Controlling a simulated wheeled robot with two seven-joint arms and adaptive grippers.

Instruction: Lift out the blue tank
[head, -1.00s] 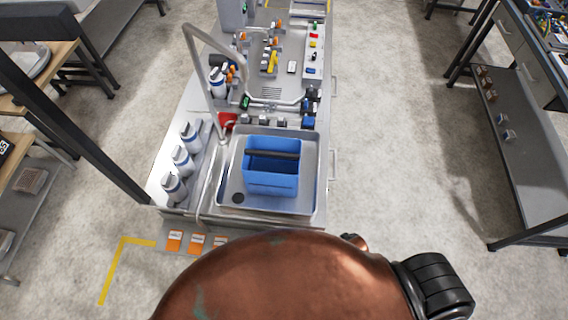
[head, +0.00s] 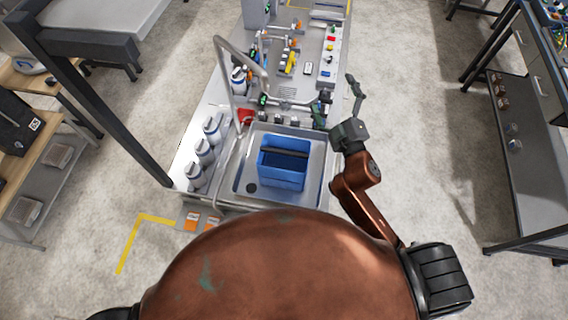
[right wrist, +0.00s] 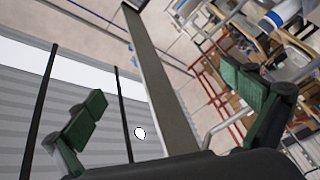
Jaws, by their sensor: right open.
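The blue tank (head: 283,179) is an open-topped box with a dark bar handle (head: 284,153) across its top. In the head view it stands upright in the grey sink basin (head: 246,170). My right gripper (head: 355,98) is open and empty, raised to the right of the basin and apart from the tank. Its green finger pads also show spread in the right wrist view (right wrist: 165,105), with nothing between them; the tank is not seen there. My left gripper is not in view.
A tall bent faucet pipe (head: 223,80) rises left of the basin. Several white bottles (head: 204,152) stand along the left side. Valves and small fittings (head: 290,65) fill the bench beyond. Floor (head: 430,140) on the right is clear.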

